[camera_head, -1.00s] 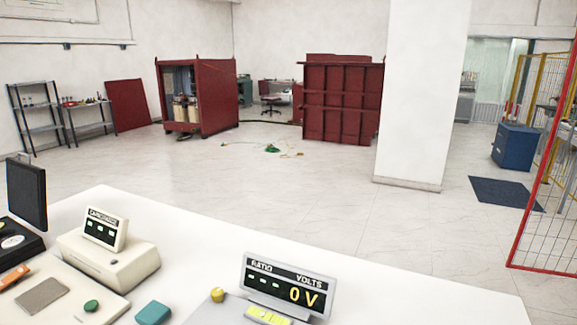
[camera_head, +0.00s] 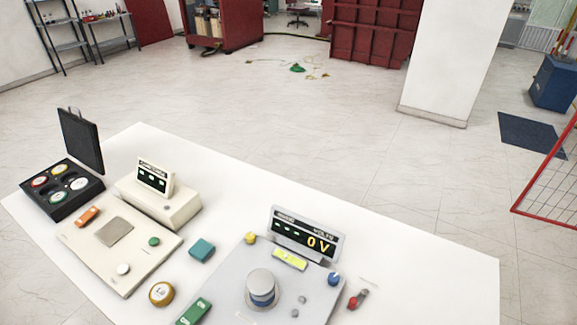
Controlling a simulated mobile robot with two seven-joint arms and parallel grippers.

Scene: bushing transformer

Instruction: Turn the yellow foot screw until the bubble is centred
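A grey instrument plate (camera_head: 235,290) lies on the white table, with a display (camera_head: 306,236) reading 0 V at its back edge. A yellow foot screw (camera_head: 250,238) sits at the plate's back left corner. A yellow-green level vial (camera_head: 290,258) lies just in front of the display; its bubble is too small to place. A blue knob (camera_head: 334,279) is at the plate's right corner. A large grey cylinder with a blue band (camera_head: 261,288) stands on the plate. Neither of my grippers is in view.
On the white table (camera_head: 430,270) are a beige instrument (camera_head: 160,203), a beige board (camera_head: 82,240), an open black case (camera_head: 60,205), a teal block (camera_head: 202,249), a yellow round item (camera_head: 161,293), a green item (camera_head: 194,312) and a red clip (camera_head: 358,299). The table's right part is clear.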

